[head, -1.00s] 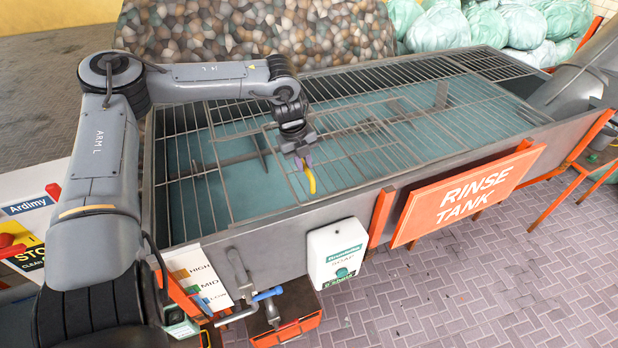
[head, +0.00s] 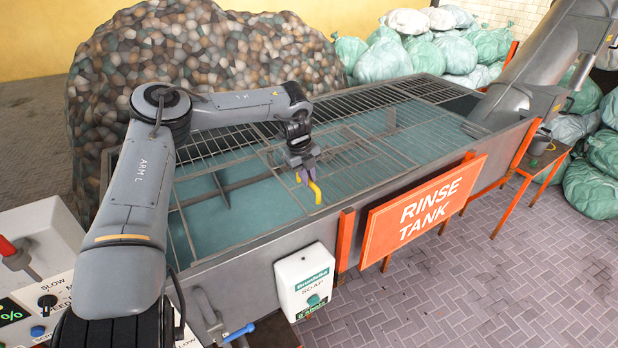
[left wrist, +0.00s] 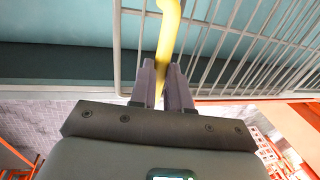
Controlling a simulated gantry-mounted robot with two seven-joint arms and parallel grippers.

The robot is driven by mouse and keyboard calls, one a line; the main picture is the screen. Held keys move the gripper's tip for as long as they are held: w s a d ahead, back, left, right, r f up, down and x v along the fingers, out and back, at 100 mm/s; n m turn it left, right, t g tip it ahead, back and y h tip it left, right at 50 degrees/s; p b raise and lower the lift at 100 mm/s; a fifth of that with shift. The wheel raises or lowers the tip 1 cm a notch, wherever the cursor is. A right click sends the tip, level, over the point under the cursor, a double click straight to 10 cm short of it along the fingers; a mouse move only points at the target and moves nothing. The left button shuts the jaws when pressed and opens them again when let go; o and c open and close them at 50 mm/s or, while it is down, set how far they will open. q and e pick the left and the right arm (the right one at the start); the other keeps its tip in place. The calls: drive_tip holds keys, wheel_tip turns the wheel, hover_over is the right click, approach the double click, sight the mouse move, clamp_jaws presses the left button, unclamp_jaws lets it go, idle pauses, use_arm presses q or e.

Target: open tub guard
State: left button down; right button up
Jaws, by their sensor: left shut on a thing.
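The rinse tank (head: 235,255) is a long grey metal trough of blue-green water, covered by metal wire guards. A framed wire guard section (head: 350,165) lies over the middle of the tank, with a curved yellow handle (head: 317,192) at its near left side. My left gripper (head: 307,178) is shut on the yellow handle, just inside the tank's near rim. In the left wrist view the yellow handle (left wrist: 168,35) runs between the two fingers (left wrist: 163,82), beside the guard's wires (left wrist: 240,45). I cannot tell whether the guard is raised. My right gripper is not in view.
A white soap dispenser (head: 305,282) and an orange "RINSE TANK" sign (head: 424,210) are on the tank's near side. A mound of coloured pieces (head: 190,60) stands behind. A grey chute (head: 545,60) enters at the right end. The brick floor in front (head: 470,290) is clear.

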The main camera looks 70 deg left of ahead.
use_arm(q)
drive_tip(key=c, duration=1.1)
unclamp_jaws()
drive_tip(key=shift+s+r, duration=0.1)
drive_tip(key=shift+r, duration=0.45)
wheel_tip(320, 180, up, 10)
drive_tip(key=s+b, duration=0.1)
drive_tip(key=s, duration=0.1)
drive_tip(key=shift+d+f, duration=0.15)
drive_tip(key=shift+f, duration=0.1)
